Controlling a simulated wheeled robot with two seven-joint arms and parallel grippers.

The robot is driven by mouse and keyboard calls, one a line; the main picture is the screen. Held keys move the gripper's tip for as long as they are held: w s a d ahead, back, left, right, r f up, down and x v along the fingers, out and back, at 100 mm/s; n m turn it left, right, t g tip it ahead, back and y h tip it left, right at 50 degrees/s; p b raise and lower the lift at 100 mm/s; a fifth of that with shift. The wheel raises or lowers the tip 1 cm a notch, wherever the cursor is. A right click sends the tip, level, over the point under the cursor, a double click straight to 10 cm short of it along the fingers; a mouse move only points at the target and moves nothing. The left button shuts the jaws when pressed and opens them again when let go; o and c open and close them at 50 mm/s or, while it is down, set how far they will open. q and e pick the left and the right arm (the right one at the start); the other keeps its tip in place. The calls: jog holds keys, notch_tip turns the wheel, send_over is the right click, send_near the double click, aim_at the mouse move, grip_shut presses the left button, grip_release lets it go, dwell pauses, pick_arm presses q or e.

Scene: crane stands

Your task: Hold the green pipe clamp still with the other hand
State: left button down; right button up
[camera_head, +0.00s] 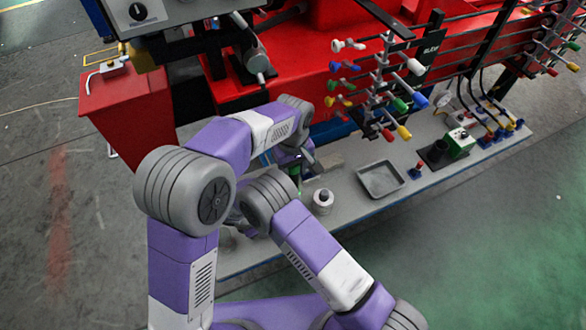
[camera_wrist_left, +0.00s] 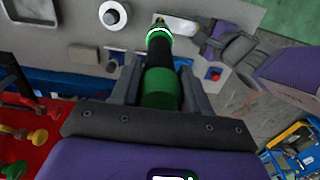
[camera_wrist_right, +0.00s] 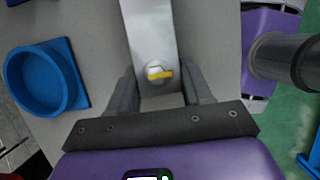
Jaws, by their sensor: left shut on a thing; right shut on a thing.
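My left gripper (camera_wrist_left: 160,82) is shut around a cylinder with a green base (camera_wrist_left: 161,90), a black body and a bright green ring at its far end. I cannot tell for sure whether this is the green pipe clamp. A green bit (camera_head: 295,174) shows by my left gripper in the head view. My right gripper (camera_wrist_right: 158,92) is shut on a flat grey metal bar (camera_wrist_right: 150,35) with a yellow mark. In the left wrist view that bar (camera_wrist_left: 178,25) is close beside the green ring. My arms mostly hide my right gripper in the head view.
A grey bench (camera_head: 245,255) carries a white roll (camera_head: 323,200), a grey tray (camera_head: 381,179) and a green box (camera_head: 459,142). The red crane body (camera_head: 315,85) with coloured levers (camera_head: 400,105) stands behind. A blue round holder (camera_wrist_right: 42,78) is left of my right gripper.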

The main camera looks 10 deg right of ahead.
jog(key=o, duration=1.3)
jog(key=v, duration=1.2)
